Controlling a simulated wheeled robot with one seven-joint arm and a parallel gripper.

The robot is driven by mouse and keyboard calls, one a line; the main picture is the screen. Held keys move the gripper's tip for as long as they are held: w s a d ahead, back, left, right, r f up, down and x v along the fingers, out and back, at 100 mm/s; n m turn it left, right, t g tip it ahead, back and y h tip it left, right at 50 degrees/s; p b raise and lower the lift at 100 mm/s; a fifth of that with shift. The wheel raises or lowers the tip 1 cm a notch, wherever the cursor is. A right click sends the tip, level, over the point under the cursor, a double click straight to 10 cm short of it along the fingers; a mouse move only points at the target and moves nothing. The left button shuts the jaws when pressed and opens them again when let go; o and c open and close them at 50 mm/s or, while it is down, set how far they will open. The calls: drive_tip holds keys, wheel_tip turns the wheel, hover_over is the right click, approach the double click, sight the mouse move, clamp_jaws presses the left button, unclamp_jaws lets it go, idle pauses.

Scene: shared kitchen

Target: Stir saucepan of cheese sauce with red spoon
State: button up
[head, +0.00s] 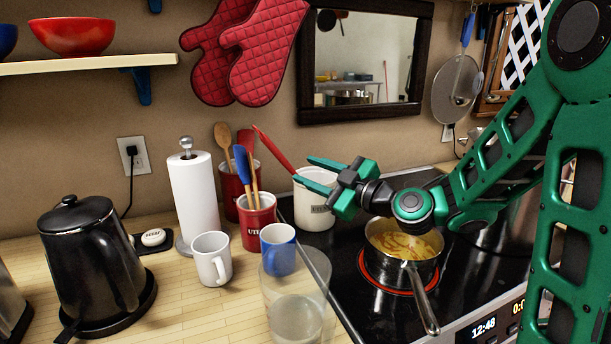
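The saucepan (388,268) sits on a glowing red burner of the black cooktop, its handle pointing toward the front. Yellow cheese sauce (400,240) with brownish streaks shows inside it. A red utensil handle (273,147), likely the red spoon, leans up and left out of a white crock (318,214) behind the pan. Its lower end is hidden in the crock. My gripper (303,170) is open, its two green fingers spread and pointing left above the crock. The red handle lies close to the fingertips; I cannot tell whether it is between them or touching.
Two red crocks (257,228) with wooden, blue and red utensils stand left of the white crock. A white mug (211,258), blue mug (279,250), clear glass (295,310), paper towel roll (195,195) and black kettle (90,255) stand on the counter. A large pot (503,235) is right of the saucepan.

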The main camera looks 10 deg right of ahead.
sight(285, 161)
drive_tip(key=x, duration=1)
drive_tip(key=shift+w+a, duration=0.15)
clamp_jaws()
drive_tip(key=shift+w+r, duration=0.1)
drive_tip(key=shift+r, duration=1.4)
wheel_tip(285, 161, up, 14)
idle(0.8)
